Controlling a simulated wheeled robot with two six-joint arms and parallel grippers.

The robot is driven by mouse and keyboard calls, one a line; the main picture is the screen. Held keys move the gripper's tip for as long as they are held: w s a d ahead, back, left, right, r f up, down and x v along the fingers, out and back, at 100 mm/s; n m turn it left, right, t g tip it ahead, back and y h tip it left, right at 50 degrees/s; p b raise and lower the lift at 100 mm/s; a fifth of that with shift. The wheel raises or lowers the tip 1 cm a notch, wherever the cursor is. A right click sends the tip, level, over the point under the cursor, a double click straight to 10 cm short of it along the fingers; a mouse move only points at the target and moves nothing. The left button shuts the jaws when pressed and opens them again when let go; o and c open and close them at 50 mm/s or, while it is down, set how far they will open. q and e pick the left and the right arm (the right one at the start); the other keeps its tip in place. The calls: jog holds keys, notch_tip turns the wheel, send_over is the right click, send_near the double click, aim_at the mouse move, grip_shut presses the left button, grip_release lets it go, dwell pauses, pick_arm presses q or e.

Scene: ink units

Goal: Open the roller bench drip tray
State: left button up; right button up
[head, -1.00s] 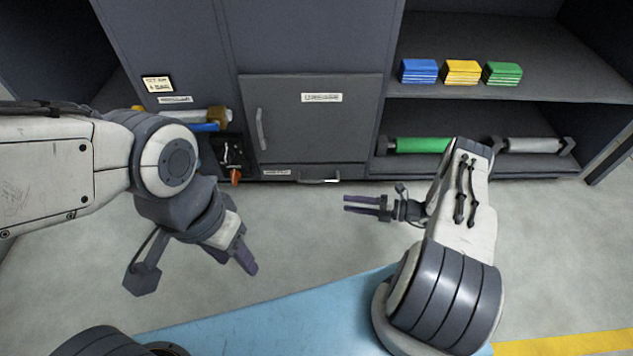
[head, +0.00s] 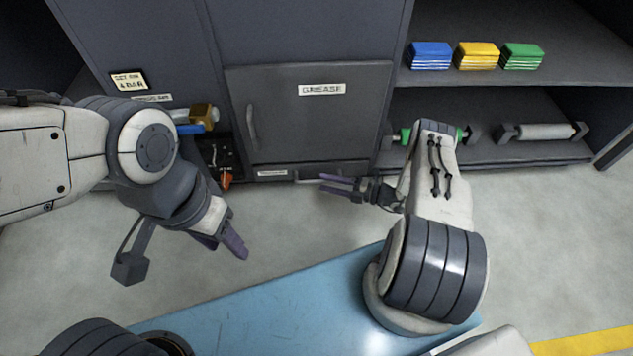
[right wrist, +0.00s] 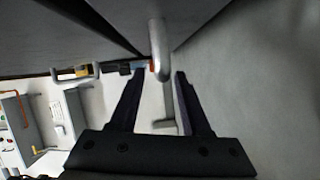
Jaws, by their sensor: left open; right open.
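The drip tray (head: 272,173) is a low, dark drawer front with a small white label, at the foot of the cabinet under the grease door. It looks shut. Its grey bar handle (head: 306,180) is partly covered by my right gripper (head: 321,184), which is open with its fingertips at the handle. In the right wrist view the silver handle (right wrist: 157,50) shows between the open fingertips of my right gripper (right wrist: 158,74), not gripped; its exact depth between them is unclear. My left gripper (head: 227,248) is open and empty over the floor to the left.
The grease door (head: 320,115) above is shut, with its own upright handle (head: 252,128). Shelves on the right hold blue, yellow and green stacks (head: 477,56) and a grey roller (head: 543,132). A dark bin (head: 216,158) stands left of the door. Floor before the cabinet is clear.

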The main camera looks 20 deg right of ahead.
aim_at(318, 180)
jog(key=shift+b+x, duration=0.35)
jog(key=shift+x, duration=1.5)
grip_shut()
jog(key=shift+s, duration=0.1)
